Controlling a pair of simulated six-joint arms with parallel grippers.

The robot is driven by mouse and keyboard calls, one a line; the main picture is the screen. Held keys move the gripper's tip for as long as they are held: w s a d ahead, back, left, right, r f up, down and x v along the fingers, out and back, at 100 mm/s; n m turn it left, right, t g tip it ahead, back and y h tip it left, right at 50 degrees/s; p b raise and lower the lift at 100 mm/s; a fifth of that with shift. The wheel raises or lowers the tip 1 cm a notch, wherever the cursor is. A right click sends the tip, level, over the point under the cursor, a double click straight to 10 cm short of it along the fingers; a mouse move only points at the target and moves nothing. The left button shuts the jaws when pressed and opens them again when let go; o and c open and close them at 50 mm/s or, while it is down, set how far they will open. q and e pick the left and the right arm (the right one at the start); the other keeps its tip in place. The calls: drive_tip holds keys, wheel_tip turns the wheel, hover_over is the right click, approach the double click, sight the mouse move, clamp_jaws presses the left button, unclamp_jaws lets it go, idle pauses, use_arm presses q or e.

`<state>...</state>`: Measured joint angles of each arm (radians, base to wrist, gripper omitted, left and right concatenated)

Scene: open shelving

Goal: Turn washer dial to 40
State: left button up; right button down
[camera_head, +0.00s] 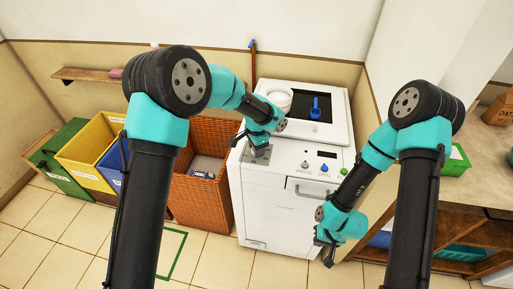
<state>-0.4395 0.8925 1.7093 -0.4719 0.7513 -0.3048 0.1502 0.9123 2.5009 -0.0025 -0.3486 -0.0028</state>
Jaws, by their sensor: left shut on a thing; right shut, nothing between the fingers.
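The white washer (285,222) stands in the middle against the back wall. Its sloped control panel has a grey plate (250,157) at the left end. My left gripper (261,151) reaches down onto this plate and is shut on the washer dial, which its fingers hide. The dial's marks and setting are not readable here. Right of the gripper, a grey knob (305,164), a blue knob (324,168) and a green knob (344,171) sit below a dark display (327,154). My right gripper (328,254) is shut and empty, low in front of the washer's right side.
A white bowl (279,98) and a blue scoop (315,108) are on the washer top. An orange basket (199,200) stands close on its left, beside blue, yellow (88,148) and green bins. A counter (477,150) with a green box (456,160) is on the right.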

use_arm(q)
drive_tip(key=o, duration=0.9)
drive_tip(key=shift+r, duration=0.1)
wheel_tip(320, 180, up, 17)
drive_tip(key=shift+r, duration=0.15)
idle(0.4)
